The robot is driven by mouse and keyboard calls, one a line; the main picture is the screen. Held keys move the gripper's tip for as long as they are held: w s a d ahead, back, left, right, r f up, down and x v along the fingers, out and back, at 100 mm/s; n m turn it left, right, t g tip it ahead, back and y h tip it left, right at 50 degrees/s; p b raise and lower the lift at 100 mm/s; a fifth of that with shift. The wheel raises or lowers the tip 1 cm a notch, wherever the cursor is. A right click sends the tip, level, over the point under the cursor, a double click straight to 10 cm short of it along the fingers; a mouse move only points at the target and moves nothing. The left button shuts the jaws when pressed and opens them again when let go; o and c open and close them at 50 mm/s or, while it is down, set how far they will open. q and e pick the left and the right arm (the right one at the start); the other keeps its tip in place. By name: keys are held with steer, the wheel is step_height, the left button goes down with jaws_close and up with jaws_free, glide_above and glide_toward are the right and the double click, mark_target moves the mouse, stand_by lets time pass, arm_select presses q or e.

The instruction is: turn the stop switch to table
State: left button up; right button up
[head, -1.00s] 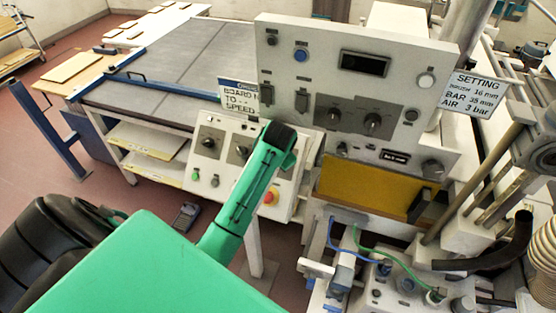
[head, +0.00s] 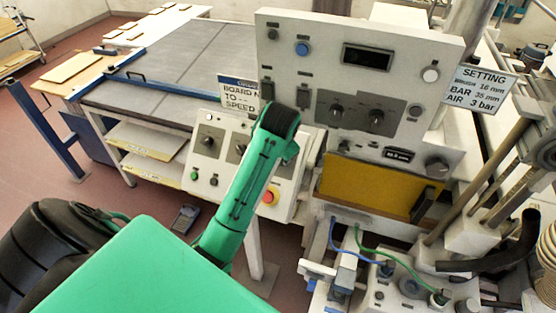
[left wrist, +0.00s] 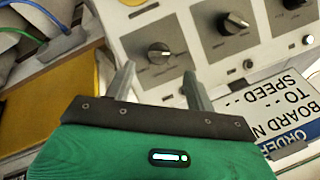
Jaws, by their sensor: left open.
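A sloped grey control panel (head: 222,165) carries a row of black rotary switches; the left one (head: 208,142) and the middle one (head: 240,149) show in the head view. In the left wrist view, one rotary switch (left wrist: 160,52) lies just beyond my fingertips, with two more, a middle one (left wrist: 235,22) and a far one (left wrist: 295,3), to its right. Their labels are too small to read, so I cannot tell which is the stop switch. My left gripper (left wrist: 158,70) is open and empty, its fingers apart in front of the nearest switch. Its arm hides part of the panel in the head view. My right gripper is out of view.
A red emergency button (head: 270,195) sits low on the panel. An order sign (head: 240,97) stands at the panel's top edge. A taller cabinet (head: 440,75) with more knobs and a yellow plate (head: 365,186) stand to the right. A grey conveyor table (head: 185,60) lies behind.

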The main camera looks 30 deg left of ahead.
arm_select(q)
steer(key=p+v, duration=0.2)
steer(key=v, duration=0.5)
steer(key=shift+p, duration=0.35)
